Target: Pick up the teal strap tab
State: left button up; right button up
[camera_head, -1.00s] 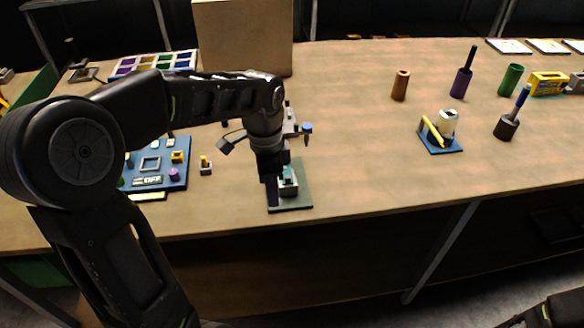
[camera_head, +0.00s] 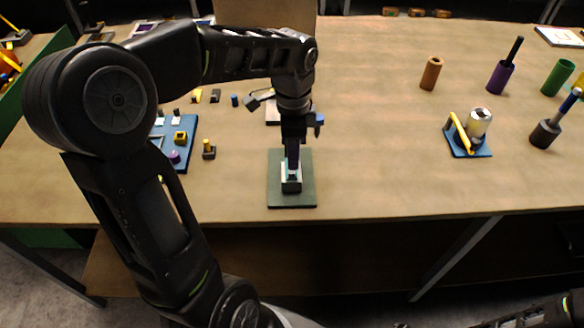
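A small dark block with a pale top (camera_head: 291,186) stands on a dark green mat (camera_head: 308,196) near the table's front edge. A sliver of teal (camera_head: 285,167), likely the strap tab, shows beside my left gripper's fingers; the rest is hidden behind them. My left gripper (camera_head: 292,168) points straight down over the block, its fingertips at or just above the top. The fingers are seen nearly edge-on, so I cannot tell whether they are open or touching the tab. My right gripper is out of view; only dark parts of my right arm show at the lower right.
A blue board (camera_head: 187,150) with small parts lies left of the mat. A blue stand (camera_head: 467,150) with a yellow bar and a metal cylinder is at right, near brown, purple and green tubes. A cardboard box (camera_head: 265,12) stands behind. The table between mat and stand is clear.

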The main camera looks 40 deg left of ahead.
aim_at(293, 172)
pick_arm(q)
jog(key=shift+f, duration=0.4)
jog(key=shift+f, duration=0.1)
notch_tip(293, 172, down, 5)
jog(key=shift+s+d+p, duration=0.1)
jog(key=shift+d+p, duration=0.05)
jog(key=shift+p, duration=0.5)
jog(key=shift+c, duration=0.6)
grip_shut()
